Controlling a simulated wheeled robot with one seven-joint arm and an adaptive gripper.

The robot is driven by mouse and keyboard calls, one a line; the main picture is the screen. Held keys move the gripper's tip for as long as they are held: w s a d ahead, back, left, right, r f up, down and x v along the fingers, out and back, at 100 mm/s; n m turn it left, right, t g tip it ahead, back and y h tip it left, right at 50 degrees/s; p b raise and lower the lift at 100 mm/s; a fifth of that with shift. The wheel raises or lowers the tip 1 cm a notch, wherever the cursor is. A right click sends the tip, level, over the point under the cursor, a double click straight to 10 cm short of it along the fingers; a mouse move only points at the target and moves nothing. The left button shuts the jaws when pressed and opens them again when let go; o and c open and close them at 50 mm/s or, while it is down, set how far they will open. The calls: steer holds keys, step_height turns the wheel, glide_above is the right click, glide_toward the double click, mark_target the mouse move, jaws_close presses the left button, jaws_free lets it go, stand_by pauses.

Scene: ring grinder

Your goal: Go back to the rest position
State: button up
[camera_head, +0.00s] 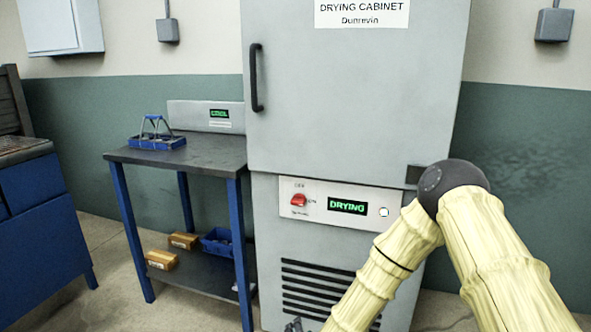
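My arm reaches in from the lower right, its two pale ribbed links meeting at a dark joint in front of the drying cabinet (350,100). The near link runs down to the bottom edge. A small grey shape at the bottom edge, left of that link, may be part of my gripper (294,325); its fingers cannot be made out. The cabinet door is shut. Its panel has a red switch (299,200) and a lit display (347,207) reading DRYING in green.
A side table (215,155) with blue legs stands left of the cabinet, bearing a blue carrier (156,141) and a grey unit with a green display (219,114). Its lower shelf holds two tan boxes and a blue bin (216,241). A blue bench (38,215) is far left. Floor between is clear.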

steer(key=s+d+f+n+g, duration=0.3)
steer(key=s+d+f, duration=0.2)
steer(key=s+f, duration=0.3)
steer(key=s+d+f+n+g, duration=0.35)
steer(key=s+f, duration=0.25)
steer(key=s, duration=0.5)
steer(key=s+d+f+n+g, duration=0.25)
steer(key=s+d, duration=0.35)
steer(key=s, duration=0.5)
steer(key=s+d+f+n+g, duration=0.1)
steer(key=s+d+g, duration=0.2)
steer(key=s+d, duration=0.55)
step_height(320, 180, up, 24)
steer(key=s+a+p, duration=0.1)
steer(key=s+p, duration=0.1)
steer(key=p, duration=2.1)
steer(key=shift+s+a+f+g+h, duration=0.2)
steer(key=shift+s+g+h, duration=0.1)
steer(key=shift+h, duration=0.1)
